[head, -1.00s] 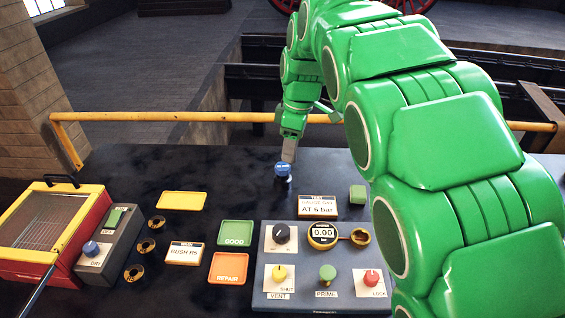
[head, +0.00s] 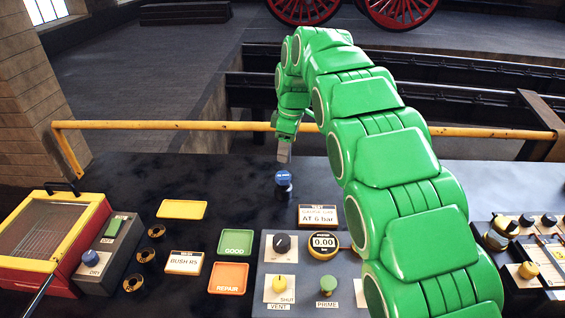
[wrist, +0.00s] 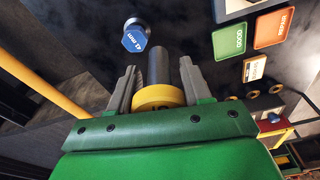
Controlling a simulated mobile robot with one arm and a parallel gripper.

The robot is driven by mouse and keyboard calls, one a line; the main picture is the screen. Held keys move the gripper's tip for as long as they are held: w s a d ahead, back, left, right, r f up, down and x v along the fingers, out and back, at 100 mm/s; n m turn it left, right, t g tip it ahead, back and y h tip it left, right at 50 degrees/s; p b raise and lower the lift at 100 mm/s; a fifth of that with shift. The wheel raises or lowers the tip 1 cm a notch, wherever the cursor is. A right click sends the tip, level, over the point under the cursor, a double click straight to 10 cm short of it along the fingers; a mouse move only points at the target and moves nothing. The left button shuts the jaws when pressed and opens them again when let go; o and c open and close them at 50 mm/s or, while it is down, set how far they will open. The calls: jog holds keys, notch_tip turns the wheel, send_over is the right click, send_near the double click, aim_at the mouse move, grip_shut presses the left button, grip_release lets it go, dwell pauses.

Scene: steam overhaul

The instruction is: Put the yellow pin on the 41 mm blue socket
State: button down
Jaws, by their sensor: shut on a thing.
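The blue 41 mm socket (head: 283,178) stands upright on the dark bench top, with a dark lower part. In the wrist view its blue hexagonal face (wrist: 135,40) is marked 41 mm and lies ahead and left of the held pin. My gripper (head: 284,150) is behind and above the socket in the head view. In the wrist view my gripper (wrist: 158,78) is shut on the yellow pin (wrist: 158,97), which has a yellow collar and a dark grey shaft. The pin appears apart from the socket. The pin is not discernible in the head view.
A gauge panel (head: 268,303) with knobs stands in front, beside a green GOOD tray (head: 235,251) and an orange REPAIR tray (head: 229,288). A yellow rail (head: 190,126) runs behind.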

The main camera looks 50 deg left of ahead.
jog(key=shift+w+a+f, duration=0.45)
jog(key=shift+a+f, duration=0.25)
jog(key=shift+f, duration=0.25)
jog(key=shift+w+a+f, duration=0.5)
jog(key=shift+a+f, duration=0.15)
jog(key=shift+f, duration=0.25)
jog(key=shift+w+a+f, duration=0.45)
jog(key=shift+a+f, duration=0.25)
jog(key=shift+f, duration=0.25)
jog(key=shift+a+f, duration=0.1)
jog(key=shift+f, duration=0.05)
jog(key=shift+w+a+f, duration=0.15)
jog(key=shift+f, duration=1.6)
jog(key=shift+c, duration=2.4)
grip_release()
jog(key=shift+f, duration=0.15)
